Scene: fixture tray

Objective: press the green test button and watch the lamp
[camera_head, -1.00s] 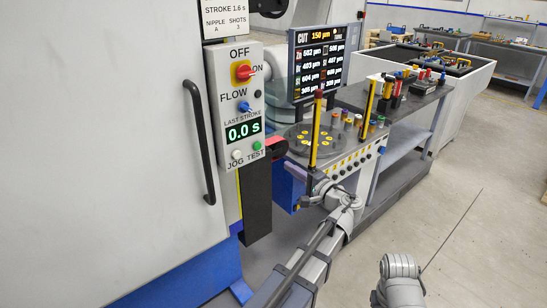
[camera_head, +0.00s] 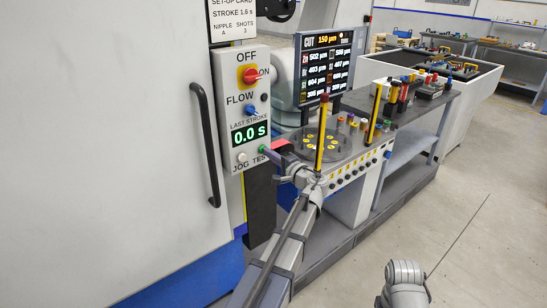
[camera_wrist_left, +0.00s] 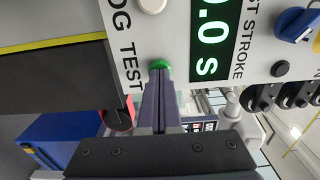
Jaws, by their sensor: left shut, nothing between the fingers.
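The green test button (camera_head: 262,149) is at the lower right of the grey control panel (camera_head: 222,75), above the word TEST. My left gripper (camera_head: 266,151) is shut and empty, with its fingertips at the button. In the left wrist view the closed fingertips (camera_wrist_left: 160,76) overlap the lower part of the green button (camera_wrist_left: 160,64); whether they press it in I cannot tell. A small round dark piece (camera_head: 264,97), perhaps the lamp, sits at the panel's right side and looks unlit. The LAST STROKE display (camera_head: 250,134) reads 0.0 s.
The white jog button (camera_head: 242,157) is just left of the test button. A blue flow knob (camera_head: 249,109) and a red switch (camera_head: 249,75) are above. A black door handle (camera_head: 205,145) is at left. A bench with yellow posts (camera_head: 320,135) stands to the right.

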